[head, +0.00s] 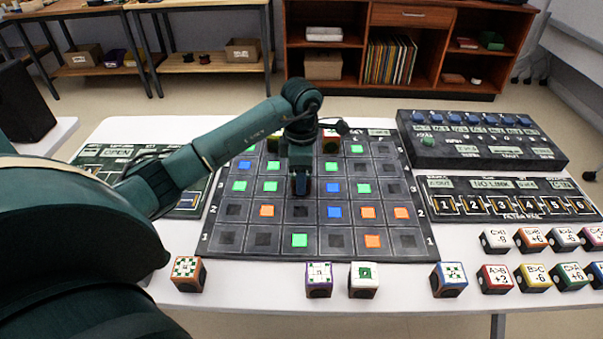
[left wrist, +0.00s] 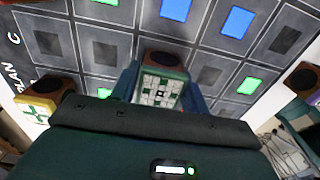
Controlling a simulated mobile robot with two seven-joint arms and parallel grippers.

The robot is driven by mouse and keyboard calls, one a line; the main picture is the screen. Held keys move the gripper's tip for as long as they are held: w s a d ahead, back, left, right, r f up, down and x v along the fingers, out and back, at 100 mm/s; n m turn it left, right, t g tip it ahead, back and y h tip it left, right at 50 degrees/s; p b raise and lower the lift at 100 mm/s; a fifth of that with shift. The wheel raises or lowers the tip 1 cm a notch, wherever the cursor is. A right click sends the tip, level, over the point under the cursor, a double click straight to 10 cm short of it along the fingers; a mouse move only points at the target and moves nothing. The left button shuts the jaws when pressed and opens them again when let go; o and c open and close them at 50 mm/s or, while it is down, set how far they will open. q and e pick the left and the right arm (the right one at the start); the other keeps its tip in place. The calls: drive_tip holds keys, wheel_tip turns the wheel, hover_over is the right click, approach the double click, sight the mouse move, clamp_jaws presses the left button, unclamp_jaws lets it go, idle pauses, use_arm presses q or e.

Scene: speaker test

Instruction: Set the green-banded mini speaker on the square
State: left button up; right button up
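The green-banded mini speaker (left wrist: 163,88) sits between the two fingers of my left gripper (left wrist: 163,92) in the left wrist view, its patterned white-and-green face towards the camera. The fingers appear closed against its sides. In the head view my left gripper (head: 302,182) points down over the middle of the dark grid board (head: 263,240), and hides most of the speaker. I cannot tell whether the speaker touches the board. Blue, green and orange squares light up some cells. One green square (head: 299,240) is in the front row. My right gripper is not in view.
Orange-banded (head: 188,273), purple-banded (head: 318,280), white (head: 363,280) and blue-banded (head: 449,279) speakers stand along the table's front. A yellow-banded speaker (left wrist: 42,98) shows in the left wrist view. A control box (head: 480,150) and a numbered panel (head: 500,205) lie right of the board.

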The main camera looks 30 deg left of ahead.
use_arm(q)
drive_tip(key=o, duration=0.3)
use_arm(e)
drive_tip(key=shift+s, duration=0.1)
use_arm(q)
drive_tip(key=shift+r, duration=0.35)
wheel_tip(320, 180, up, 11)
drive_tip(key=shift+f+p, duration=0.2)
drive_tip(key=shift+p, duration=0.25)
drive_tip(key=shift+r, duration=0.55)
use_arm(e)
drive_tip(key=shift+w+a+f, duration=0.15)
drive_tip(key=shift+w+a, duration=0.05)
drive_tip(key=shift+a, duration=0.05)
